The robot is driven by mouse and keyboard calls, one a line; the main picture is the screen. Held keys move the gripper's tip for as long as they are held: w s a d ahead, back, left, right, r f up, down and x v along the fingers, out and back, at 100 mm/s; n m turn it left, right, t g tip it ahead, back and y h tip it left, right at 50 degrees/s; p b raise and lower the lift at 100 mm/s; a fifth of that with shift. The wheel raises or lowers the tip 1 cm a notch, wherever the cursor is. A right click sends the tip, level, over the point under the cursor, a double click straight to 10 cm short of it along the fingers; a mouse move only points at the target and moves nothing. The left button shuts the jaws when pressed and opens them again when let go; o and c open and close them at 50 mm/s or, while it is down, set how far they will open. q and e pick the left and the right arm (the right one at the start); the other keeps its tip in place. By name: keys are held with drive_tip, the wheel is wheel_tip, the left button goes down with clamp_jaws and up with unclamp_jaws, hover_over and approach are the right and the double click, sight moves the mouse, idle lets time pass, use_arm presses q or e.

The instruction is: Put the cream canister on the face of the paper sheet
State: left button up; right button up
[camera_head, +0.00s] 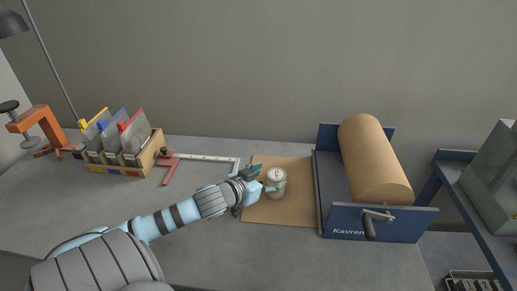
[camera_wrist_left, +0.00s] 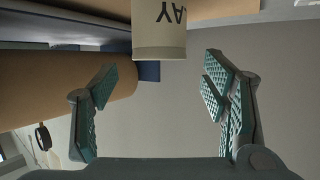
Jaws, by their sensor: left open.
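The cream canister (camera_head: 275,178) stands upright on the brown paper sheet (camera_head: 282,215), inside its edges. In the left wrist view the canister (camera_wrist_left: 158,42) appears upside down at the top, with dark lettering, partly cut off by the frame. My left gripper (camera_head: 260,180) is at the left side of the canister in the head view. In the left wrist view its two teal-padded fingers (camera_wrist_left: 161,76) are spread wide, with nothing held between them; the canister is beyond the tips. My right gripper is in neither view.
A blue paper-roll dispenser (camera_head: 376,221) with a brown roll (camera_head: 374,155) and a crank stands right of the sheet. A red-and-steel square (camera_head: 205,158), a wooden organiser (camera_head: 150,155) and an orange clamp (camera_head: 40,122) are to the left. The front bench is clear.

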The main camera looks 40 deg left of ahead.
use_arm(q)
drive_tip(key=p+v, duration=0.4)
drive_tip(key=v, duration=0.3)
